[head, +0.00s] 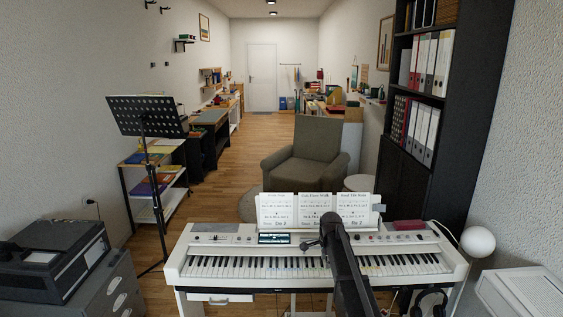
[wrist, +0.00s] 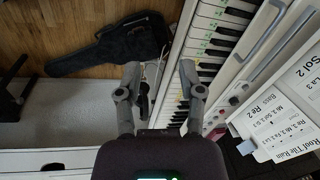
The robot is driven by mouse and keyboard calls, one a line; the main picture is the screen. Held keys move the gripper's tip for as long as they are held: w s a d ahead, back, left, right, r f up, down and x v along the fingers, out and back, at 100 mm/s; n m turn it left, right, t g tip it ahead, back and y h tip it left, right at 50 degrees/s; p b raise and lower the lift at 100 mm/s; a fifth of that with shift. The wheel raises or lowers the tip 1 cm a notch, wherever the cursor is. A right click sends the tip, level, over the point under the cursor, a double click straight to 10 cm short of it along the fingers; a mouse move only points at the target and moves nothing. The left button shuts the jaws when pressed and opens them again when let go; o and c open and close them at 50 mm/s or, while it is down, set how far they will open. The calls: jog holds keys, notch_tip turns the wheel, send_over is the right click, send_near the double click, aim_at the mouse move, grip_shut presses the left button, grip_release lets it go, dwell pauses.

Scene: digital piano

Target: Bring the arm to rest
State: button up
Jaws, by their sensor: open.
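My gripper (wrist: 160,78) shows in the wrist view with its two grey fingers spread apart and nothing between them. The white digital piano (head: 235,267) stands across the front of the head view. Its keys (wrist: 210,45) run along the right side of the gripper in the wrist view. My dark arm reaches up from the bottom of the head view, in front of the right half of the keyboard. The gripper's fingers cannot be made out in the head view. Whether they touch the piano cannot be told.
Sheet music (head: 317,211) stands on the piano's back. A black music stand (head: 147,116) is at left and a grey armchair (head: 307,158) behind. A white globe lamp (head: 478,242) is at right. A black instrument case (wrist: 120,43) lies on the wooden floor.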

jog(key=s+n+g, duration=0.1)
jog(key=s+n, duration=1.4)
jog(key=s, duration=1.9)
jog(key=shift+d+g, duration=0.15)
jog(key=shift+g, duration=0.25)
grip_shut()
jog(key=shift+d, duration=0.15)
